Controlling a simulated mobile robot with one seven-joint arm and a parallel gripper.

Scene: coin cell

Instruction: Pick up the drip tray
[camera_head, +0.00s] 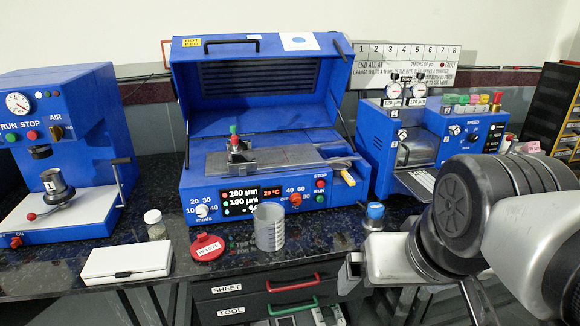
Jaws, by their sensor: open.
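I cannot tell for sure which thing is the drip tray. A flat light-grey ribbed piece (417,184) lies at the front of the blue roller machine on the right and is the most tray-like thing there; my arm partly covers the area near it. My gripper (352,272) is at the lower middle right, in front of the bench's front edge. It is open and I see nothing between its fingers. It is apart from the ribbed piece, nearer to me and to its left.
A blue-capped bottle (375,216) stands just behind my gripper. A glass beaker (269,227), a red waste lid (207,247), a small jar (155,225) and a white case (127,263) stand along the bench front. The blue coater (250,190) has its lid raised.

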